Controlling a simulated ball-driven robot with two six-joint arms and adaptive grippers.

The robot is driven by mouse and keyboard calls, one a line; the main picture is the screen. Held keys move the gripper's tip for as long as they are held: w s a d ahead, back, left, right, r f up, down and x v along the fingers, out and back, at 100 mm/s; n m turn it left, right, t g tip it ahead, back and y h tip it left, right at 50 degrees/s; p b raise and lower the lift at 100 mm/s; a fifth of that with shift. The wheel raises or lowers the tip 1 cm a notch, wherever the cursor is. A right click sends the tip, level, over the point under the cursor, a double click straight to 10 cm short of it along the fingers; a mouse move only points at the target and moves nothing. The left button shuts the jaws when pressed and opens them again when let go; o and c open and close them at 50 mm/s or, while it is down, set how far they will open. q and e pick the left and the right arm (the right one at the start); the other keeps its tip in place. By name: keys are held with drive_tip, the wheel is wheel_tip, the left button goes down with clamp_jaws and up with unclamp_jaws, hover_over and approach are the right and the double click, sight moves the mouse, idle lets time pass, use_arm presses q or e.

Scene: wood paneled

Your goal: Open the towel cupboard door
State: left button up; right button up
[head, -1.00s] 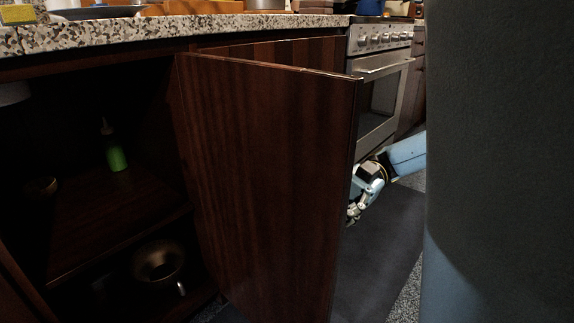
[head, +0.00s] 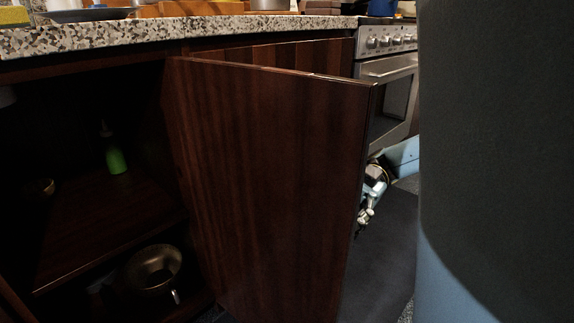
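The dark wood cupboard door (head: 275,180) stands swung well out from the cabinet, with its inner face towards me. The cupboard interior (head: 100,220) behind it is exposed and dark. One of my grippers (head: 367,210) shows just past the free edge of the door, partly hidden by it. Its arm comes in from the right, so it is my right gripper. I cannot tell whether its fingers are open or shut, or whether they touch the door. My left gripper is not in view. No towel can be made out inside.
Inside are a green bottle (head: 115,158) on the shelf and a brass-coloured bowl (head: 152,270) lower down. A speckled counter (head: 180,34) runs above. An oven (head: 388,95) stands beyond the door. A large dark shape of my own body fills the right side.

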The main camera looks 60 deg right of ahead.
drive_tip(key=shift+o, duration=0.8)
drive_tip(key=s+d, duration=0.1)
drive_tip(key=d, duration=0.6)
drive_tip(key=shift+d, duration=0.2)
